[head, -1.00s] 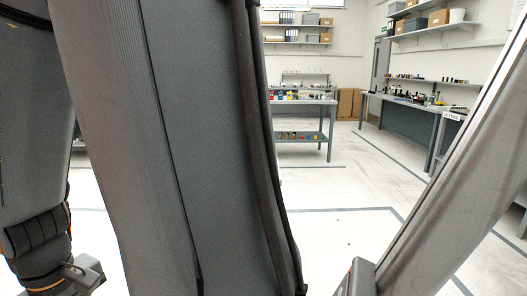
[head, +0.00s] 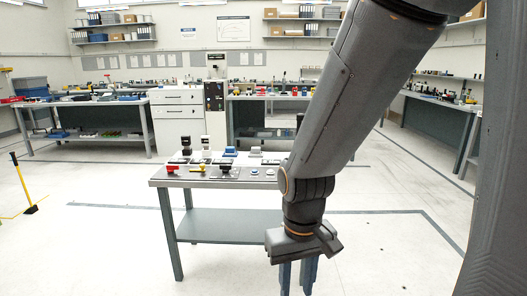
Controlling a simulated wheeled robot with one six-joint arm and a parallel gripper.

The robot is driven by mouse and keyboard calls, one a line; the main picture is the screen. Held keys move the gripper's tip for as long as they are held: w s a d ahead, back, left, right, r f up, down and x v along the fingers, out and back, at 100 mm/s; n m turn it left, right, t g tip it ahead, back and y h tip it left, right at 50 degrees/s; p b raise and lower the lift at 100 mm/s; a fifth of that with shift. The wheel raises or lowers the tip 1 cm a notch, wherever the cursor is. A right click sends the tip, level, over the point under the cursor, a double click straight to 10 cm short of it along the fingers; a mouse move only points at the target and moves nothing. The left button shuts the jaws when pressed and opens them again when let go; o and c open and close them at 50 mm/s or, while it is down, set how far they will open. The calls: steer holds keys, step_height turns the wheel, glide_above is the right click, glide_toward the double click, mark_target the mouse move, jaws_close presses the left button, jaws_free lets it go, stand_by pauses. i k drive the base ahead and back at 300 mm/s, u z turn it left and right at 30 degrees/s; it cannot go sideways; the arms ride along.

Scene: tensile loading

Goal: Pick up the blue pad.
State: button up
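A small blue item (head: 230,151) lies at the back of the grey table in the middle of the head view. It may be the blue pad, but it is too small to tell. My gripper (head: 297,278) hangs at the bottom of the view, pointing down, in front of the table's right part. Its two fingers are apart with nothing seen between them. My arm hides the right end of the table.
The grey table (head: 188,183) also holds a red item (head: 172,169), a yellow item (head: 203,169) and several dark pieces. A yellow-handled stand (head: 22,183) is at the far left. Workbenches line the back.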

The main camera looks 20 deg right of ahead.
mark_target(229, 150)
steer(key=i, duration=0.7)
steer(key=u, duration=0.05)
